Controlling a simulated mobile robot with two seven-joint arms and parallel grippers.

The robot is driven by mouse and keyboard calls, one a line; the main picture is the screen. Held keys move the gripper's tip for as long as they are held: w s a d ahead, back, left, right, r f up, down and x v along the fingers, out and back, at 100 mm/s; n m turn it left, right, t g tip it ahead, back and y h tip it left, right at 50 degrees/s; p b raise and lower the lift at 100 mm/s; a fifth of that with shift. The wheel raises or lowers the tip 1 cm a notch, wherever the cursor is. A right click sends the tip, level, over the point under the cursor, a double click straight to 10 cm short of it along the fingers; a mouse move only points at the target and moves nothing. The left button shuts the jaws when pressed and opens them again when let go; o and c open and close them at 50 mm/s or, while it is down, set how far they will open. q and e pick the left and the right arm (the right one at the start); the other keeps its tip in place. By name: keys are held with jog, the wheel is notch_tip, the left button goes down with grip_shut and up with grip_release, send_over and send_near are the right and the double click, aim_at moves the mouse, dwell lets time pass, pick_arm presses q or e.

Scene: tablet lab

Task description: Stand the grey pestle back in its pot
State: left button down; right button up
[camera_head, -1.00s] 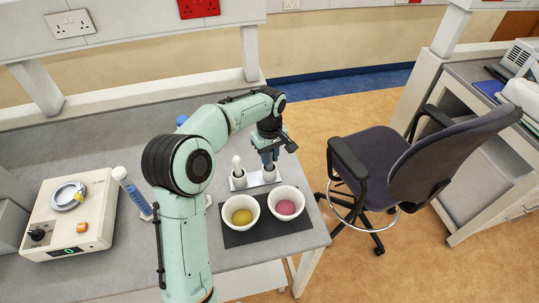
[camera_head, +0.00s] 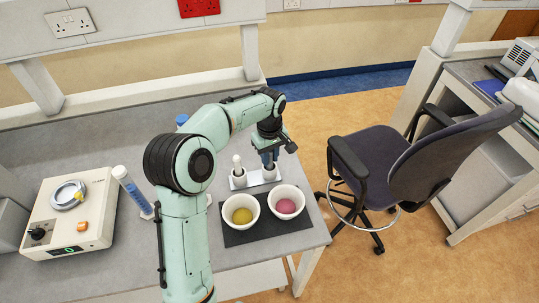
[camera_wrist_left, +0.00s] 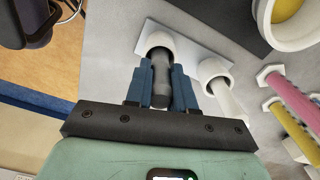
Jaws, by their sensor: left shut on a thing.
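The grey pestle (camera_wrist_left: 161,76) is between the blue fingers of my left gripper (camera_wrist_left: 158,84), which is shut on it. In the wrist view its far end reaches into the mouth of a white pot (camera_wrist_left: 158,40); whether it touches the bottom is hidden. In the head view my left gripper (camera_head: 268,160) points down right over that pot (camera_head: 270,174), and the pestle is mostly hidden by the fingers. A white pestle (camera_head: 237,162) stands in the neighbouring pot (camera_head: 239,182); it also shows in the wrist view (camera_wrist_left: 226,98). My right gripper is not in view.
Two white bowls, one with yellow powder (camera_head: 241,215) and one with pink (camera_head: 286,206), stand on a dark mat (camera_head: 265,233) in front of the pots. A boxy device (camera_head: 70,214) and a blue-filled tube (camera_head: 132,189) are at left. A chair (camera_head: 400,170) is beyond the table's right edge.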

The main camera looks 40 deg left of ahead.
pick_arm(q)
jog(key=c, duration=0.9)
grip_release()
notch_tip(320, 180, up, 12)
jog(key=shift+w+f+p, duration=0.1)
jog(key=shift+p, duration=0.7)
jog(key=shift+r, duration=0.8)
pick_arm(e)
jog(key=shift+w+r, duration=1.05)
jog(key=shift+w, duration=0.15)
pick_arm(q)
jog(key=shift+d+f, duration=0.1)
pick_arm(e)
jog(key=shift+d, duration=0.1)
